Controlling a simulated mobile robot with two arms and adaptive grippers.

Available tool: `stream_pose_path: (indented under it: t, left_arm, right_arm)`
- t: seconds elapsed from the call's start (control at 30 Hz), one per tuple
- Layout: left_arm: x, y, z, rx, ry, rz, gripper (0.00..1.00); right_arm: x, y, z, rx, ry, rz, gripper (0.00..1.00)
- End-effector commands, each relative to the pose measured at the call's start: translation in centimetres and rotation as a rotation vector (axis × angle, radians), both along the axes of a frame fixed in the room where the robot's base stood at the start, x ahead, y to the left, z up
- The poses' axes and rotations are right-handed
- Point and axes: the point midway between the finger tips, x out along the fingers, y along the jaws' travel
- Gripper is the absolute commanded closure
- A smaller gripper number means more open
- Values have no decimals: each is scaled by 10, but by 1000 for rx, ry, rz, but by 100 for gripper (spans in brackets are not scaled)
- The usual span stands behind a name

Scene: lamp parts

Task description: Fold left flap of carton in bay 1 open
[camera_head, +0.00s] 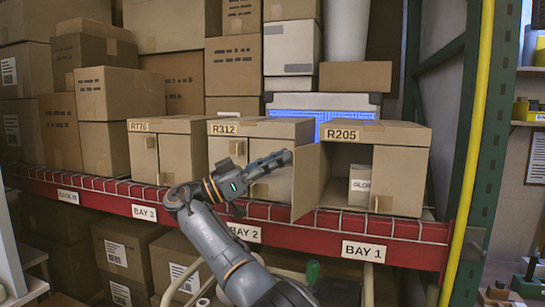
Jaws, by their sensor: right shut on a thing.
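The bay 1 carton (395,131), labelled R205, stands on the shelf at the right. Its left flap (309,190) is swung outward at the left of the opening. Its right flap (400,182) is closed across the right half and has a small tan knob. A small white-labelled box (360,186) shows inside the carton. My right gripper (287,158) reaches in from the lower middle and points right. It is shut at the left flap's outer edge; the exact contact is hard to see. My left gripper is not in view.
The R312 carton (278,129) stands close behind my right gripper, with the R775 carton (165,125) further left. A red shelf beam (300,236) runs along the front. A green post and yellow pole (473,150) bound the right side.

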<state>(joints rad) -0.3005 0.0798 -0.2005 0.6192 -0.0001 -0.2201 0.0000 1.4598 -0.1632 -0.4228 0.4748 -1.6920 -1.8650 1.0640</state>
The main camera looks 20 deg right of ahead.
Motion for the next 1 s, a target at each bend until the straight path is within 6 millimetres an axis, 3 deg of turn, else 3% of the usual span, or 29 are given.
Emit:
stream_pose_path:
  t: [0.03, 0.17, 0.2, 0.23, 1.0]
  left_arm:
    - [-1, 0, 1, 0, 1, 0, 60]
    - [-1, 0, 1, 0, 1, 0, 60]
    - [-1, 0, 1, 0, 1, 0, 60]
    - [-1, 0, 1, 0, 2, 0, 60]
    - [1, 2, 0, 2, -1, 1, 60]
  right_arm:
    - [1, -8, 6, -2, -3, 2, 100]
    - [1, -8, 6, -2, -4, 2, 100]
    - [1, -8, 6, -2, -4, 2, 80]
    - [1, -8, 6, -2, -4, 2, 73]
    - [2, -8, 3, -2, 4, 1, 73]
